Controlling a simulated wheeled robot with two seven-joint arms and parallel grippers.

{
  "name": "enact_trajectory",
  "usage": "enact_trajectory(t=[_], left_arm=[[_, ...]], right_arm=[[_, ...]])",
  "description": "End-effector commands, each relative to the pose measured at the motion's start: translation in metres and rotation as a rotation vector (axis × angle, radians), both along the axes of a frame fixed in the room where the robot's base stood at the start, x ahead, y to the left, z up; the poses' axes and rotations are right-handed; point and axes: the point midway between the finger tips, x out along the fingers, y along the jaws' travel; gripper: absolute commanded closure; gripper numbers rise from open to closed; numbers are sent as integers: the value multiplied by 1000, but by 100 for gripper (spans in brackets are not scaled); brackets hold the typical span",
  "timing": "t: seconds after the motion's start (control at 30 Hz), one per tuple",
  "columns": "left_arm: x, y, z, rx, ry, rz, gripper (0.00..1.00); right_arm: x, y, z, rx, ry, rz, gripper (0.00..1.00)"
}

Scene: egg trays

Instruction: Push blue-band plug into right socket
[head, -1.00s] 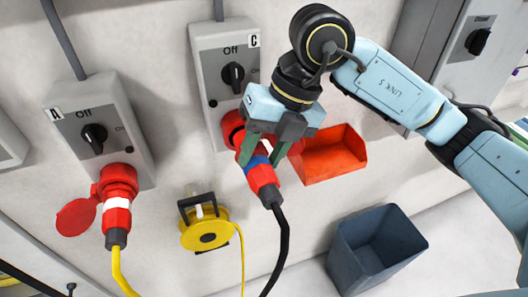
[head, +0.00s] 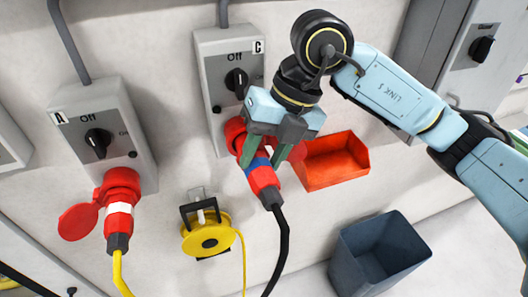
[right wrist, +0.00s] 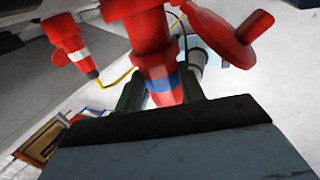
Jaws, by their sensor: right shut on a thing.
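The red plug with a blue band (head: 262,174) is at the mouth of the right red socket (head: 235,132) under switch box C in the head view. My right gripper (head: 264,155) is shut on the plug, its green fingers on either side of the body. A black cable runs down from the plug. In the right wrist view the blue-band plug (right wrist: 162,86) lines up with the red socket (right wrist: 137,28), and its open lid (right wrist: 230,38) stands to the side. How deep the plug sits is hard to tell. My left gripper is not in view.
A white-band plug (head: 119,217) with a yellow cable sits in the left socket (head: 121,182) under switch box A (head: 100,140). A yellow cable reel (head: 207,236), an orange bin (head: 333,163) and a grey bin (head: 378,252) are near the wall.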

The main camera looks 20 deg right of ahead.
Motion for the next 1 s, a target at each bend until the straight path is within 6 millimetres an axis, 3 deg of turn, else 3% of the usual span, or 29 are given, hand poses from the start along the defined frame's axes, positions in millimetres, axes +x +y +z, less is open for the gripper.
enact_trajectory(t=[1.0], left_arm=[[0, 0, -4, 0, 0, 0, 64]], right_arm=[[7, 1, 1, 1, -1, 1, 100]])
